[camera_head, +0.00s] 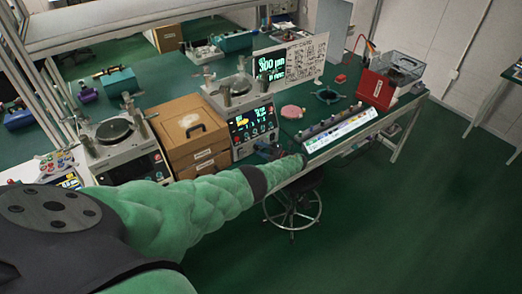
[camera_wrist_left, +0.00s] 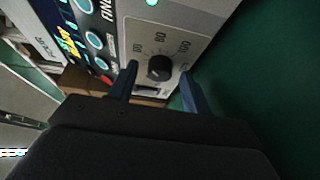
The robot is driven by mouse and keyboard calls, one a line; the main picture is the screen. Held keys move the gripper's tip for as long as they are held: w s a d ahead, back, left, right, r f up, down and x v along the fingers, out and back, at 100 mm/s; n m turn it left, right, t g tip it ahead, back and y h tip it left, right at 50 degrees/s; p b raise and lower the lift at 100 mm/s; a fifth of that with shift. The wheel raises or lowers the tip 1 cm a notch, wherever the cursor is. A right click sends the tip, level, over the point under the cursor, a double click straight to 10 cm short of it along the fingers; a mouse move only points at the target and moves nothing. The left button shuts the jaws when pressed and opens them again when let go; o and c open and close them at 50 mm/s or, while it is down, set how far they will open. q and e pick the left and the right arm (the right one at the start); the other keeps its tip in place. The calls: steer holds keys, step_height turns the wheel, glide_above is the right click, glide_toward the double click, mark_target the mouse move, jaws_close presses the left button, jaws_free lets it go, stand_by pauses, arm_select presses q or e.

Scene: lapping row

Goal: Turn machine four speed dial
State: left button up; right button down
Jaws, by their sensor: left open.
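The speed dial (camera_wrist_left: 160,68) is a small dark round knob on a light grey panel with a number scale, in the middle of the left wrist view. My left gripper (camera_wrist_left: 158,82) is open, one dark blue finger to each side of the knob, with gaps between. Whether the fingertips reach past the knob's face is hard to tell. In the head view the left gripper (camera_head: 271,150) is at the front of the lapping machine (camera_head: 254,124) with the lit display; the dial is not distinguishable there. My right gripper is not in view.
A strip of knobs (camera_head: 340,130) lies right, with a stool (camera_head: 292,212) below.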

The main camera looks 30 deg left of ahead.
arm_select(q)
steer(key=d, duration=0.7)
steer(key=shift+w+d+r, duration=0.15)
steer(key=shift+d, duration=0.05)
